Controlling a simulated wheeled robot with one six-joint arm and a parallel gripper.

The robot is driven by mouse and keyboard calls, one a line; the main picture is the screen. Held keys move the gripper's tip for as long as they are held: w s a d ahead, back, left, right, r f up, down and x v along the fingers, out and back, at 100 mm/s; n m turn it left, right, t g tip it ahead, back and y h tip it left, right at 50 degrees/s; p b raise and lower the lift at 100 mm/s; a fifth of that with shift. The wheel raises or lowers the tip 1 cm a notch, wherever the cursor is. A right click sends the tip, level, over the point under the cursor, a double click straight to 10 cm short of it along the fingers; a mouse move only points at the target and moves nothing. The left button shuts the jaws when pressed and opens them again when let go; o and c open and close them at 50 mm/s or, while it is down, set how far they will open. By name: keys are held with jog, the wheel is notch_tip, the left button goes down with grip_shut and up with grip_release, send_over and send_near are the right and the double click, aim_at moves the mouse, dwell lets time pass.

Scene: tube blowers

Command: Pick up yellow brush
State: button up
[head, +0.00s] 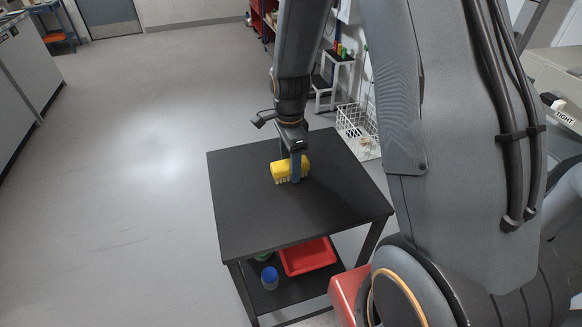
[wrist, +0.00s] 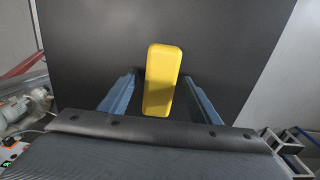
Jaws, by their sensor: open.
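The yellow brush (head: 283,171) is on the black table top (head: 245,215), with its pale bristles facing down. My gripper (head: 294,172) is down at the brush in the head view and partly covers it. In the wrist view the yellow brush (wrist: 162,80) lies between the two blue-grey fingers of my gripper (wrist: 160,92). The fingers are apart, with a gap visible on each side of the brush. I cannot tell whether the bristles touch the table.
A red tray (head: 308,257) and a blue-capped bottle (head: 270,278) are on the table's lower shelf. A white wire basket (head: 357,127) stands behind the table at the right. The table top around the brush is clear, and the floor at left is open.

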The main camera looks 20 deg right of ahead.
jog(key=shift+f, duration=0.2)
jog(key=c, duration=1.2)
jog(key=shift+r+b, duration=0.95)
jog(key=shift+r, duration=4.1)
